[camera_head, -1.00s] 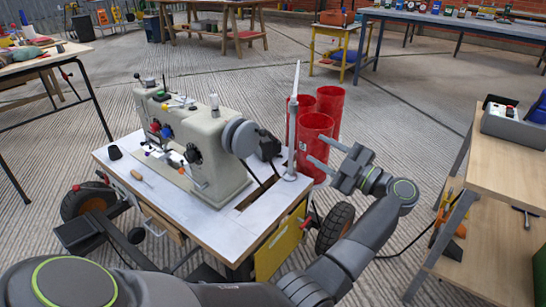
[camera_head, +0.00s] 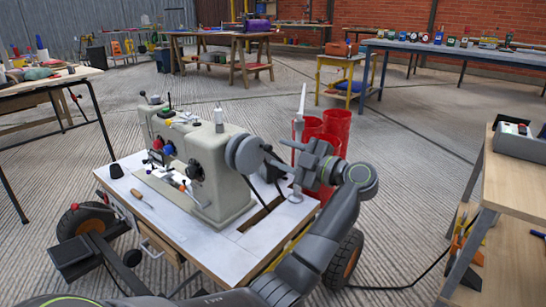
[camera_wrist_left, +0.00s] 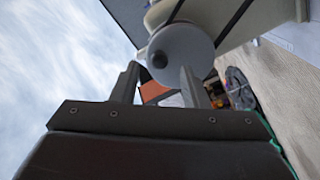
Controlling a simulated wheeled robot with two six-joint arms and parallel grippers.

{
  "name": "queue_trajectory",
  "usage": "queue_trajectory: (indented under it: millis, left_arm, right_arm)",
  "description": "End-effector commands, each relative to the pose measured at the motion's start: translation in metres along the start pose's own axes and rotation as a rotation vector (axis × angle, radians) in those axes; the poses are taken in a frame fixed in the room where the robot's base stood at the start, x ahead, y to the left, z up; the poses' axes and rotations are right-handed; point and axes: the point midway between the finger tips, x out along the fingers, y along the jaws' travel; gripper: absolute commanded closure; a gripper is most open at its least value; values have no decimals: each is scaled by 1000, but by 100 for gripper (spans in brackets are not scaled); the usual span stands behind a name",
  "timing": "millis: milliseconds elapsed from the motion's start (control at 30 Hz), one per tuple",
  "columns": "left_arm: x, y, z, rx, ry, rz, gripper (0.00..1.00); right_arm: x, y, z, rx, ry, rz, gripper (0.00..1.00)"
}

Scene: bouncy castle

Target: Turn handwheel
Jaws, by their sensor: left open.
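The handwheel (camera_head: 243,153) is a grey disc on the right end of a beige sewing machine (camera_head: 208,165), which stands on a white-topped table (camera_head: 150,213). My left gripper (camera_head: 276,153) is just right of the handwheel, with its fingers pointing left toward it. In the left wrist view the fingers (camera_wrist_left: 160,70) are apart with nothing held. A gap seems to remain, but contact is hard to judge. My right gripper is not in view.
A white thread stand (camera_head: 299,135) rises behind my gripper, with red cylinders (camera_head: 337,124) beyond it. A wooden bench (camera_head: 508,200) stands at the right. A screwdriver (camera_head: 140,197) lies on the table's left part.

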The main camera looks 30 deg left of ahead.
Motion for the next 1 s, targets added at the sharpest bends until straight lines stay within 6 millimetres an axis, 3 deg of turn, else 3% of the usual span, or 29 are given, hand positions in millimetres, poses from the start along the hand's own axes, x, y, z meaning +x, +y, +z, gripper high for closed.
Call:
queue_trajectory:
  millis: [233, 633, 933, 1000]
  left_arm:
    - [33, 0, 0, -1, 1, 1, 59]
    - [39, 1, 0, -1, -1, 1, 59]
    - [39, 0, 0, -1, -1, 1, 98]
    - [39, 0, 0, -1, -1, 1, 100]
  right_arm:
    - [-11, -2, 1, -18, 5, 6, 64]
    - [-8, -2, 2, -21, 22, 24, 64]
    - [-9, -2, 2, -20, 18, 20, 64]
    - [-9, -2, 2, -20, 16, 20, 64]
